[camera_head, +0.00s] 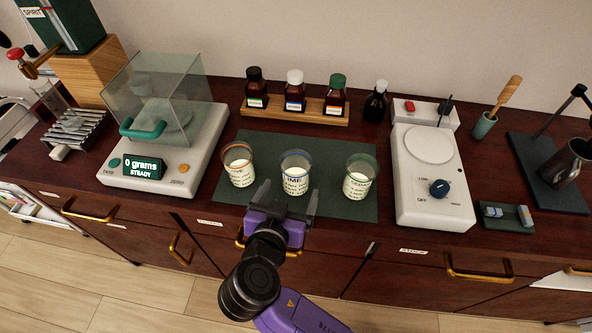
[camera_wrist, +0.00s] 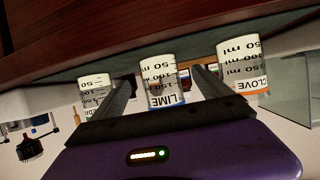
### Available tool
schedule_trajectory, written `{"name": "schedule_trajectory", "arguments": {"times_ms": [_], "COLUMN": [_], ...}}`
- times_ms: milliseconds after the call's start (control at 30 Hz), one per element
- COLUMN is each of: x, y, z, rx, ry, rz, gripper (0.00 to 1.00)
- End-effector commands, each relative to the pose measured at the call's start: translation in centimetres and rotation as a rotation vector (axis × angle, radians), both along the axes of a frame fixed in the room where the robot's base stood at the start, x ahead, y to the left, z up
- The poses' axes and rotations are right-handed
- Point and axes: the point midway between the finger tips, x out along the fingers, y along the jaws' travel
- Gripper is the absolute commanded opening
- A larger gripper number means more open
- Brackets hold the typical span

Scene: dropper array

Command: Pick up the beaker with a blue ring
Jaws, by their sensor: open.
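The beaker with a blue ring (camera_head: 296,172) stands upright in the middle of three on a dark green mat (camera_head: 220,194). Its label reads LIME in the wrist view (camera_wrist: 162,76), where it appears upside down. An orange-ringed beaker (camera_head: 239,167) labelled CLOVE (camera_wrist: 243,66) stands to its left, and a green-ringed beaker (camera_head: 359,177) to its right in the head view. My gripper (camera_head: 288,193) is open and empty at the near side of the blue-ringed beaker. In the wrist view that beaker shows between the fingers; whether they reach beside it I cannot tell.
A glass-covered balance (camera_head: 186,155) reading 0 grams stands left of the mat, and a hotplate (camera_head: 433,185) right. Several capped bottles stand on a wooden rack (camera_head: 285,117) behind. The neighbouring beakers stand close on both sides. The counter edge lies near my gripper.

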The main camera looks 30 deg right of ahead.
Motion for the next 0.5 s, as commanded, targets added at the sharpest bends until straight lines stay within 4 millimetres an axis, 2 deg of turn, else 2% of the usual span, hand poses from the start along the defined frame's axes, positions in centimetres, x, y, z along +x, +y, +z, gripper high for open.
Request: {"name": "schedule_trajectory", "arguments": {"times_ms": [500], "x": [4.0], "y": [-3.7], "z": [-2.1], "rx": [0.0], "ry": [0.0], "rz": [0.001], "gripper": [0.88]}}
